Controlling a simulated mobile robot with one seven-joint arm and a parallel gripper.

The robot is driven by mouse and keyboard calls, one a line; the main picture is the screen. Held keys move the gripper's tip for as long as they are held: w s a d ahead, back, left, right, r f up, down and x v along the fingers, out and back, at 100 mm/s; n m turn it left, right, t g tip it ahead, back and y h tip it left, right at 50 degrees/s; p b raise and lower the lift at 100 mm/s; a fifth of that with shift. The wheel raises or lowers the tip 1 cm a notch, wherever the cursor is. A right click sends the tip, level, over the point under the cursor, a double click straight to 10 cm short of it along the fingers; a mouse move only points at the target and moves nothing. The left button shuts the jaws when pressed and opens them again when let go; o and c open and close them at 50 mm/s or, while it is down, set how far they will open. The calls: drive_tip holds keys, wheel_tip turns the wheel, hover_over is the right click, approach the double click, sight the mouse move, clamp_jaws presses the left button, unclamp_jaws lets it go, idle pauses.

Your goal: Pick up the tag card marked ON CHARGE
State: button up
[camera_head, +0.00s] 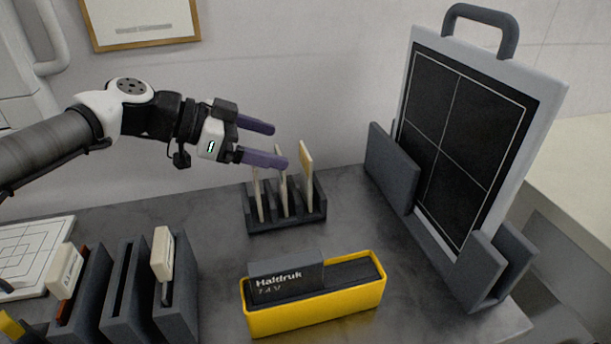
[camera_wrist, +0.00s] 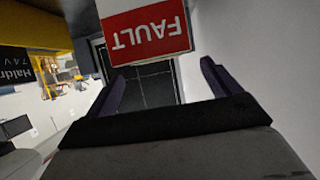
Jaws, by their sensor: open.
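Three tag cards stand upright in the slots of a dark rack (camera_head: 286,224) in the head view: a left card (camera_head: 258,200), a middle card (camera_head: 283,197) and a right card (camera_head: 305,180). They show nearly edge-on, so I cannot read which is marked ON CHARGE. In the wrist view a white and red card marked FAULT (camera_wrist: 147,27) hangs upside down in the picture, beyond the fingers. My gripper (camera_head: 281,146) is open and empty, just above the rack, its fingers pointing right. Its two fingers also show in the wrist view (camera_wrist: 161,78).
A yellow tray (camera_head: 315,319) with a Haldruk label (camera_head: 287,279) stands in front of the rack. A grey-framed dark panel (camera_head: 466,125) stands at right. Dark holders (camera_head: 177,290) with cream-topped items are at front left. The surface between rack and panel is clear.

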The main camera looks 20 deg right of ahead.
sight(304, 151)
drive_tip(key=shift+x, duration=3.05)
drive_tip(key=shift+r, duration=0.15)
drive_tip(key=shift+c, duration=0.4)
drive_tip(key=c, duration=1.2)
